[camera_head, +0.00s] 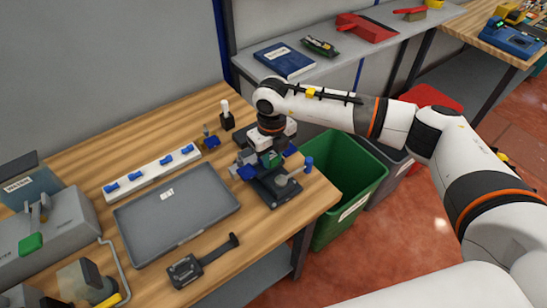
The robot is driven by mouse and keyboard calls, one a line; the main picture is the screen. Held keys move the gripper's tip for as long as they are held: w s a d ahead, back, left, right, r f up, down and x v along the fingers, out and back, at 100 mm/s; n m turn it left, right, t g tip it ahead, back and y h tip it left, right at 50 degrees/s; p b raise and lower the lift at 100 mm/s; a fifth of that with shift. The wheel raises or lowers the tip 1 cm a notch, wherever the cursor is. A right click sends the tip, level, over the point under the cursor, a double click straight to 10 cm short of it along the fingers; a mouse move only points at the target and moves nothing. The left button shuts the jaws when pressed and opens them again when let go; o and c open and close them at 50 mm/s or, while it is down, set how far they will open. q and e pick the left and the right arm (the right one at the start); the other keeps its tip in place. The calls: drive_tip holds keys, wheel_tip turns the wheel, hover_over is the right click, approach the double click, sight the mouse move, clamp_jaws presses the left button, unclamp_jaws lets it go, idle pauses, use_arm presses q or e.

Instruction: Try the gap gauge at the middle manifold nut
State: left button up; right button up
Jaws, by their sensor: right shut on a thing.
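My right gripper (269,158) points down over a dark device (277,190) near the right edge of the wooden bench. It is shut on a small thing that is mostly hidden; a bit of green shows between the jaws. I cannot tell whether this is the gap gauge, or whether it touches the device. A white bar (150,174) with several blue fittings lies left of the gripper and may be the manifold. My left gripper is not in view.
A grey tray (178,213) lies in front of the white bar. A black strap-like tool (203,263) lies near the front edge. A small white-topped bottle (226,116) stands behind. A green bin (350,180) stands beside the bench; a grey shelf (345,70) runs behind.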

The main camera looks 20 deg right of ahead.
drive_tip(key=shift+w+a+b, duration=0.3)
drive_tip(key=shift+w+b, duration=0.3)
drive_tip(key=shift+w, duration=0.15)
drive_tip(key=shift+s+d, duration=0.1)
drive_tip(key=shift+s, duration=0.05)
idle(0.3)
drive_tip(key=shift+s+d+p, duration=0.35)
drive_tip(key=shift+s, duration=0.6)
drive_tip(key=shift+s+d+p, duration=0.3)
drive_tip(key=shift+s, duration=0.6)
drive_tip(key=shift+r, duration=0.15)
wheel_tip(320, 180, up, 5)
drive_tip(key=shift+f+p, duration=0.1)
drive_tip(key=shift+p, duration=1.1)
